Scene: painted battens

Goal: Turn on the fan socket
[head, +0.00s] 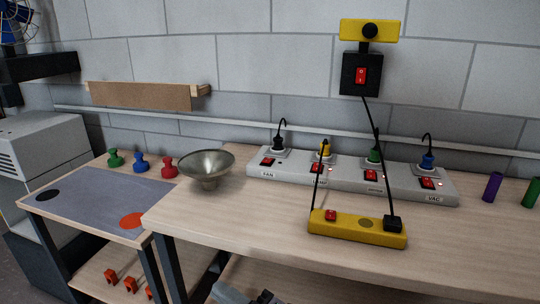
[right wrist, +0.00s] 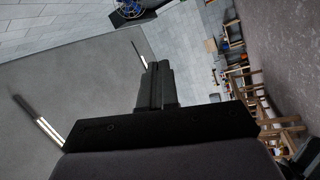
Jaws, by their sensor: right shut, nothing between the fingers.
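A long grey power strip (head: 300,176) lies at the back of the bench in the head view. Its left-end socket is labelled FAN and holds a black plug (head: 278,151). The red fan switch (head: 267,162) sits in front of that plug; I see no lit light beside it. Small lights show beside the other red switches on the strip. The fan (head: 12,22) shows partly at the top left, and also in the right wrist view (right wrist: 128,8). My right gripper (right wrist: 157,72) is shut and empty, away from the strip.
A yellow power bar (head: 357,232) with a red switch and black plug lies in front of the strip. A cable rises to a black switch box (head: 361,74) on the wall. A metal bowl (head: 207,170) stands left; purple (head: 492,187) and green cylinders stand right.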

